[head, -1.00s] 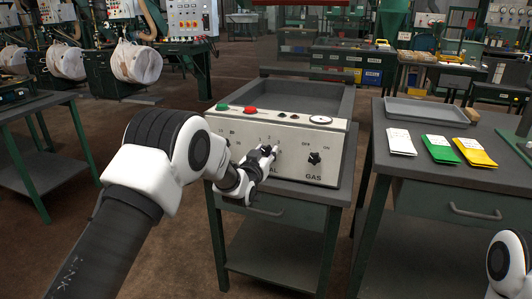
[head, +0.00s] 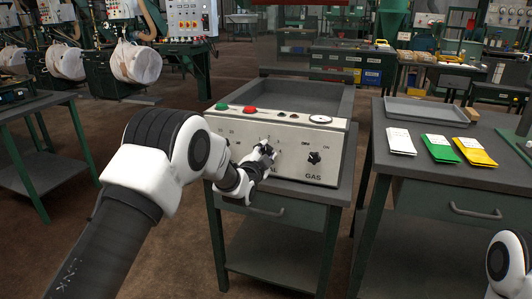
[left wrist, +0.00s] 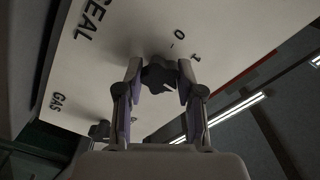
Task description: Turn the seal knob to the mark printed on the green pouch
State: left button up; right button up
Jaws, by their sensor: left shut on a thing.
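Small scale marks show beside the knob in the wrist view. The green pouch (head: 441,149) lies on the right table; its print is too small to read. My right gripper is not in view.
The gas knob (head: 314,158) is right of the seal knob on the same panel. A green button (head: 222,107) and a red button (head: 250,111) are on top. White pouches (head: 400,142), yellow pouches (head: 475,152) and a grey tray (head: 427,112) are on the right table.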

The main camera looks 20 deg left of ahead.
pick_arm(q)
jog(key=m, duration=0.5)
jog(key=shift+m, duration=0.3)
jog(key=m, duration=0.4)
jog(key=shift+f+b, duration=0.1)
jog(key=shift+b, duration=0.2)
jog(key=m, duration=1)
jog(key=shift+f+m+b, duration=0.1)
jog(key=shift+m+b, duration=0.2)
jog(key=o, duration=1.2)
jog(key=shift+c, duration=0.2)
